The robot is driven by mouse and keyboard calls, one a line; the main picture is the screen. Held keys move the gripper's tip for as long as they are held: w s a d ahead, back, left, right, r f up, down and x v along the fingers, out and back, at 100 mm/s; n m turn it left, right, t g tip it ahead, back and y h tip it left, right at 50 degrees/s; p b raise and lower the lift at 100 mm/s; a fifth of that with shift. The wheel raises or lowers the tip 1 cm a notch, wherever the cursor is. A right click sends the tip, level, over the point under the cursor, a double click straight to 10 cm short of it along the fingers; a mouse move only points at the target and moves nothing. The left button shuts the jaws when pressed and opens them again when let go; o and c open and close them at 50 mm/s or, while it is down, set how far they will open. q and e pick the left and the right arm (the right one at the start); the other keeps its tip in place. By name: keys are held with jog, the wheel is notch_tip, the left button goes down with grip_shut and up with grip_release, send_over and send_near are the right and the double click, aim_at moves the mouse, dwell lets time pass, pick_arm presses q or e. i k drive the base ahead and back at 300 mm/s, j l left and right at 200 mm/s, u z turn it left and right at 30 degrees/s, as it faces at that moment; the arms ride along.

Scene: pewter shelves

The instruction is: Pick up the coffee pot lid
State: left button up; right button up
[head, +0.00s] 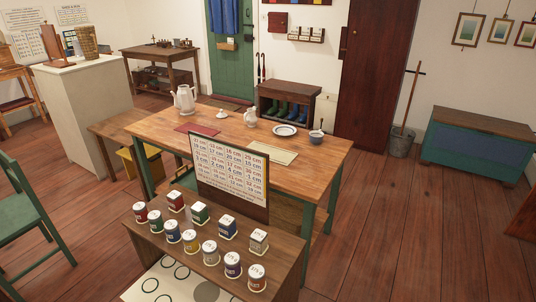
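A small white domed piece with a knob, which looks like the coffee pot lid (222,115), lies on the wooden table (190,140). A tall white coffee pot (185,99) with a spout and handle stands to its left near the table's far left corner. A smaller white pot or jug (251,118) stands to the right of the lid. The lid is apart from both and nothing covers it. Neither of my grippers is in view.
The table also holds a red mat (197,129), pale mat (271,151), plate (284,131) and small pot (315,136). A front stand (287,243) bears several tins and a number board (231,176). A green chair (20,210) stands left. Floor is clear at right.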

aim_at(222, 115)
jog(key=i+l+z, duration=0.15)
jog(key=l, duration=0.25)
jog(key=i+l+z, duration=0.2)
jog(key=l, duration=0.2)
jog(key=i+l+z, duration=0.15)
jog(key=i+l, duration=0.15)
jog(key=i+l+z, duration=0.2)
jog(key=i, duration=0.3)
jog(key=i+l+z, duration=0.15)
jog(key=i, duration=0.25)
jog(key=i+l+z, duration=0.15)
jog(key=i, duration=1.95)
jog(key=i+u, duration=0.25)
jog(key=i, duration=0.3)
jog(key=i+l+u, duration=0.1)
jog(key=i+u, duration=0.2)
jog(key=i, duration=0.25)
jog(key=i+l+u, duration=0.25)
jog(key=i, duration=0.3)
jog(key=i+j+u, duration=0.2)
jog(key=i+u, duration=0.25)
jog(key=i+j+u, duration=0.15)
jog(key=u, duration=0.3)
jog(key=i+u, duration=0.45)
jog(key=i+l+u, duration=0.2)
jog(key=u, duration=0.25)
jog(key=i+l, duration=0.05)
jog(key=i, duration=0.05)
